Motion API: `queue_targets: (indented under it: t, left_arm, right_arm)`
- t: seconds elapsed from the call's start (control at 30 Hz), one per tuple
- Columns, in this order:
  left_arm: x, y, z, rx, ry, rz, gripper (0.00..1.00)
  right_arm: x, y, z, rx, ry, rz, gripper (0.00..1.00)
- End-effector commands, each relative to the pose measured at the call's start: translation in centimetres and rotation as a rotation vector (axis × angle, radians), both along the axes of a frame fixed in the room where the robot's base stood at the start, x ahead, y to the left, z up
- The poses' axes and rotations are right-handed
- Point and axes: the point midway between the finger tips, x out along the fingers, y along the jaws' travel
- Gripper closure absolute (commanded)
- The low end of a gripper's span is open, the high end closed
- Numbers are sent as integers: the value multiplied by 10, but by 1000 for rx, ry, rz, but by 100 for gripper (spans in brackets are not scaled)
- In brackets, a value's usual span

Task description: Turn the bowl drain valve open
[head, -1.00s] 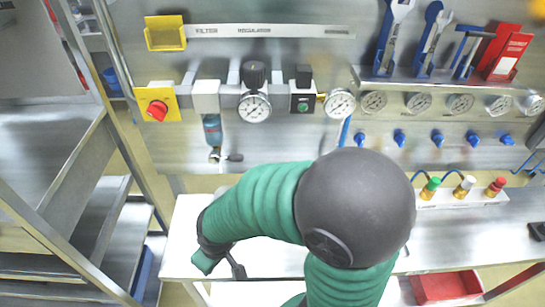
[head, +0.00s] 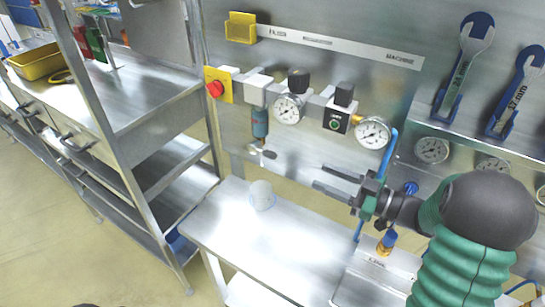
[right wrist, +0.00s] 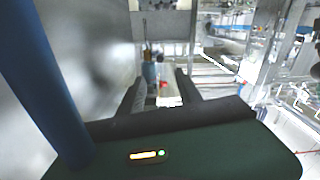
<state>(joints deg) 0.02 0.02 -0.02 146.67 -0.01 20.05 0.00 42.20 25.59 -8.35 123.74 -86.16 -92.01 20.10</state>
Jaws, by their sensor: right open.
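The blue-grey filter bowl (head: 260,122) hangs under the wall-mounted filter block. The drain valve (head: 262,152), with a small metal lever, is at its lower end. My right gripper (head: 322,176) is open and empty, to the right of the valve and a little lower in the head view. Its two dark fingers point left toward the valve, apart from it. In the right wrist view, the bowl (right wrist: 149,72) shows ahead between the spread fingers (right wrist: 158,92); the valve is too small to make out there. My left gripper is not in view.
A translucent cup (head: 262,195) stands on the white bench (head: 230,226) below the bowl. Pressure gauges (head: 288,109) and a red knob (head: 216,89) are on the panel above. A blue hose (head: 389,152) runs beside my right gripper. Metal shelving (head: 150,110) stands at left.

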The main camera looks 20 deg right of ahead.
Motion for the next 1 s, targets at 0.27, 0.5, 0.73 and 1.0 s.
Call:
queue_targets:
  t: [0.27,0.5,0.73,1.0]
  left_arm:
    - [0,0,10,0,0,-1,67]
    - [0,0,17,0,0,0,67]
    - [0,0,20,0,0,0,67]
    - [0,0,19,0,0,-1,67]
  right_arm:
    - [54,50,4,-7,-1,6,59]
    - [101,85,3,-6,-2,3,59]
    - [122,97,1,-4,-2,0,59]
    - [124,100,1,-6,-2,-1,60]
